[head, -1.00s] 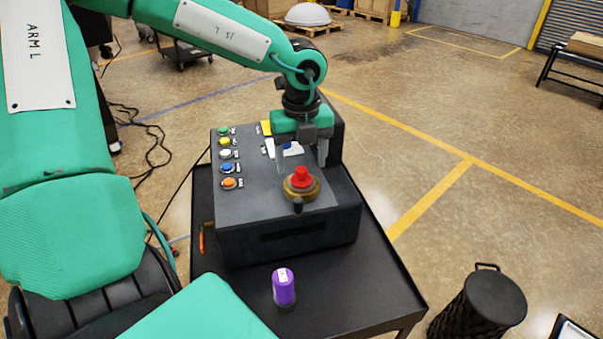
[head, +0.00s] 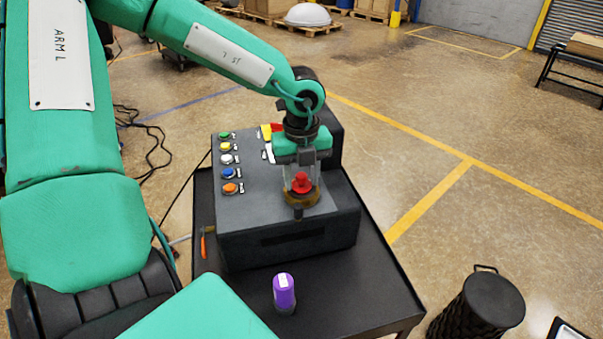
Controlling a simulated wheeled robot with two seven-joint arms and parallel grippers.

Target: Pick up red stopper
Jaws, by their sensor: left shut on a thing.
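The red stopper (head: 301,184) sits in a brass-coloured round fitting (head: 301,198) on the top of the dark grey box (head: 255,205), near its front right. My left gripper (head: 301,183) points down over it and is shut on the red stopper, with a finger on either side. The stopper still appears to be at the fitting; I see no clear gap beneath it. My right gripper is not in view.
Several coloured buttons, such as the orange one (head: 231,188), line the box's left side. The box stands on a black cart (head: 350,300) with a purple-capped container (head: 284,292) in front. A black bin (head: 485,305) stands at right.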

